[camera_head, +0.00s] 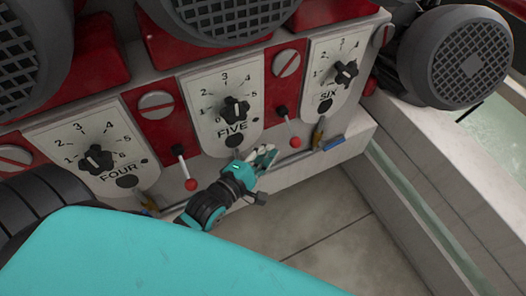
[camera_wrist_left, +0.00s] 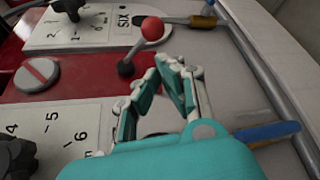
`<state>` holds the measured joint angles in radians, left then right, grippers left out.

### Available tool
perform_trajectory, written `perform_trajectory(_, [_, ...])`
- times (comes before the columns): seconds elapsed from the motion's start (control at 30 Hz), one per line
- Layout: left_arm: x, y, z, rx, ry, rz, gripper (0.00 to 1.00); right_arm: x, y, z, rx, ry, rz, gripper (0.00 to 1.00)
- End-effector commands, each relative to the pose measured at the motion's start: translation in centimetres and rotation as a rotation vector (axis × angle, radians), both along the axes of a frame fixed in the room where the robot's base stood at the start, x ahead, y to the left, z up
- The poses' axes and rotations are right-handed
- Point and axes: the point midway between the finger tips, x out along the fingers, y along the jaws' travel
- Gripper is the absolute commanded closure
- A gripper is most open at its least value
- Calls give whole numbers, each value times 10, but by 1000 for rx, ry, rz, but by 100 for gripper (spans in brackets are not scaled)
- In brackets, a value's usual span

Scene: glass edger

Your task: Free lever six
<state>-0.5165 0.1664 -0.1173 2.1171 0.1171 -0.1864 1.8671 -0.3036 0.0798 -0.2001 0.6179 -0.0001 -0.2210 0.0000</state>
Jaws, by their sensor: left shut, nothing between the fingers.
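In the left wrist view the red ball (camera_wrist_left: 152,28) is just above my fingertips, beside the SIX plate. My left gripper (camera_head: 265,155) is shut and empty, below the FIVE plate and a little left of and below the ball. Its fingers (camera_wrist_left: 172,75) appear close to the lever; I cannot tell if they touch it. My right gripper is not in view.
The SIX dial (camera_head: 346,73) and FIVE dial (camera_head: 234,108) flank the lever. Another red-ball lever (camera_head: 190,184) hangs left. A yellow-handled tool (camera_head: 318,133) and a blue piece (camera_head: 334,142) are at the ledge. A grey motor (camera_head: 455,57) stands right. The floor (camera_head: 310,215) below is clear.

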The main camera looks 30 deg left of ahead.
Motion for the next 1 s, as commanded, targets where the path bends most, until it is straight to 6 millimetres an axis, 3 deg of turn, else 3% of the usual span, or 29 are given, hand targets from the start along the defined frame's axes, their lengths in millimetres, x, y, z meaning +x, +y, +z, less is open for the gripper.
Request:
perform_trajectory(0.1, [23, -4, -1, 1, -2, 0, 100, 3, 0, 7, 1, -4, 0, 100])
perform_trajectory(0.33, [52, -10, -8, 1, 0, 0, 100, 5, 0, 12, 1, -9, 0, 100])
perform_trajectory(0.87, [61, -12, -10, -2, 1, 0, 100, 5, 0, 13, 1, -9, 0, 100])
perform_trajectory(1.0, [71, -11, -7, -20, 13, 0, 100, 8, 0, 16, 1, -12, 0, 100])
